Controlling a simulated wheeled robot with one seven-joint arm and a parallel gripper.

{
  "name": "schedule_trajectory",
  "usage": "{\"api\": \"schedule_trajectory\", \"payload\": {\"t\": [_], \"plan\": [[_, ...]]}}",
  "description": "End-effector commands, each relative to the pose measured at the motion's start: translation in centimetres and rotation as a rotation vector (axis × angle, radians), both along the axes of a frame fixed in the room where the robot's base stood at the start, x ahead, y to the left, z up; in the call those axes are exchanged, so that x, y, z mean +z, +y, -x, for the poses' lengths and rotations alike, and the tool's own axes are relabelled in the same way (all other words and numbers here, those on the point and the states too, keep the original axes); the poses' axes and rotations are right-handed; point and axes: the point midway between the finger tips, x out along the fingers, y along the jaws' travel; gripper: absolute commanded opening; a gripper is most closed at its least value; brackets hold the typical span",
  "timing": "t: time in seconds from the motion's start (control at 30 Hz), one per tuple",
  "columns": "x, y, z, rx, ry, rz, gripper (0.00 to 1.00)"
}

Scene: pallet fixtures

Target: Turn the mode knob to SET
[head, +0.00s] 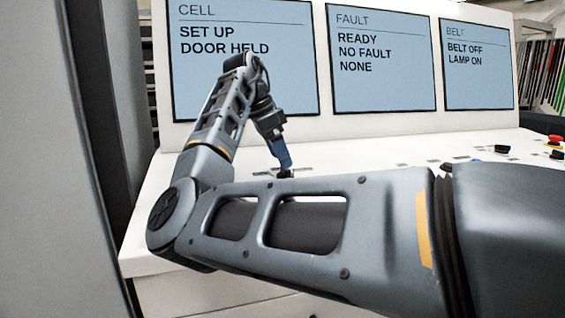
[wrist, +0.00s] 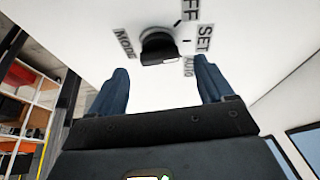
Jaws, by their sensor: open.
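The mode knob (wrist: 158,46) is black and round, on a white panel in the wrist view. Labels MODE, SET and AUTO are near it, plus one cut off by the top edge that ends in FF. A pale mark shows on the knob's lower right, on the AUTO side; I cannot be sure which setting it points at. My gripper (wrist: 161,66) is open, with one blue finger on each side of the knob's near side, apart from it. In the head view my gripper (head: 284,160) is low over the panel; my forearm hides much there.
The white console (head: 400,150) carries a black control (head: 501,149) and a red button (head: 555,139) at right. Behind stand the CELL screen (head: 290,75), reading SET UP and DOOR HELD, the FAULT screen (head: 385,85) and the BELT screen (head: 480,85).

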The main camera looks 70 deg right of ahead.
Motion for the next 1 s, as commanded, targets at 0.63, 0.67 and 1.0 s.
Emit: {"api": "schedule_trajectory", "payload": {"t": [0.63,0.67,1.0], "plan": [[4.4,1.2,-1.4,0.000,0.001,-0.001,0.81],[4.4,1.2,-1.4,0.000,0.001,-0.001,0.81],[4.4,1.2,-1.4,0.000,0.001,-0.001,0.81]]}}
